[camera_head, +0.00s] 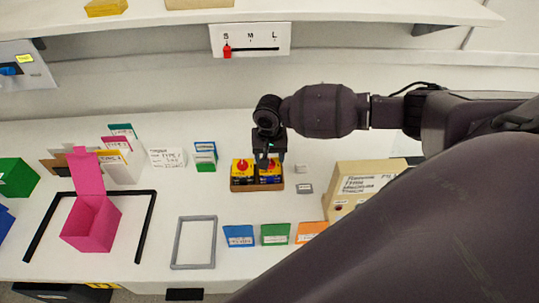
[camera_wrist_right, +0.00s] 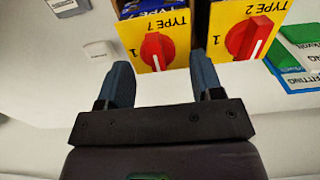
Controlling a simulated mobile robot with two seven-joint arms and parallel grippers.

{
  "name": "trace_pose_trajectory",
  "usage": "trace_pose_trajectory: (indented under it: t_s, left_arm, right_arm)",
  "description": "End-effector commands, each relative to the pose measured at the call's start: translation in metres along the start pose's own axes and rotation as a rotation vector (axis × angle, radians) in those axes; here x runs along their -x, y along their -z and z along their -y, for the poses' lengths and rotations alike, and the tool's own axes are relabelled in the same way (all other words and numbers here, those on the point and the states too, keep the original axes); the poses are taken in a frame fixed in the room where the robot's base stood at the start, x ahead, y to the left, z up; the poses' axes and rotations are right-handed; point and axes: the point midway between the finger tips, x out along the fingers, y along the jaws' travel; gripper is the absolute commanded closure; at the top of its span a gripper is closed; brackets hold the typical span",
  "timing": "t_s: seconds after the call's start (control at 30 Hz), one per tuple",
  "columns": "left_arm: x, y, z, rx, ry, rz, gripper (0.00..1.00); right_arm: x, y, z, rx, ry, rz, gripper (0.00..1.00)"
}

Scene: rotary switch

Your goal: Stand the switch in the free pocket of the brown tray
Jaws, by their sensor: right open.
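The brown tray (camera_head: 257,188) sits on the white table near the middle of the head view. Two yellow-topped switches with red knobs are side by side at it, a left one (camera_head: 243,170) and a right one partly hidden by my gripper. In the right wrist view they read TYPE 7 (camera_wrist_right: 155,40) and TYPE 2 (camera_wrist_right: 248,35). Whether each is fully seated is unclear, and I cannot make out a free pocket. My right gripper (camera_wrist_right: 162,75) is open and empty, its fingers apart close to the TYPE 7 switch. My left gripper is out of view.
A small grey block (camera_head: 305,188) lies right of the tray. A beige box (camera_head: 343,207) stands farther right. Coloured cards (camera_head: 274,234) and a grey frame (camera_head: 193,242) lie in front. A pink box (camera_head: 91,222) is at left. A shelf (camera_head: 300,18) spans the back.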

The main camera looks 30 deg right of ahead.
Motion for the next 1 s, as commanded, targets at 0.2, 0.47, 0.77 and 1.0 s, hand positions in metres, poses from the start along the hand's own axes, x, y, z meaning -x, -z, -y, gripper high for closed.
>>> trace_pose_trajectory:
  t_s: [0.2,0.47,0.77,1.0]
  left_arm:
    - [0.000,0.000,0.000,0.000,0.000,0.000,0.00]
    - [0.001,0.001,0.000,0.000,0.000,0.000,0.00]
    - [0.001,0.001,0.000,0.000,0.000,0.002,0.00]
    - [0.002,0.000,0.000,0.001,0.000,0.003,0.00]
  right_arm:
    - [0.011,0.000,0.000,0.001,0.002,-0.002,0.40]
    - [0.058,0.001,0.000,0.001,0.002,-0.004,0.40]
    - [0.107,0.000,0.000,0.000,0.001,-0.002,0.40]
    - [0.122,0.000,0.000,0.001,0.000,0.000,0.40]
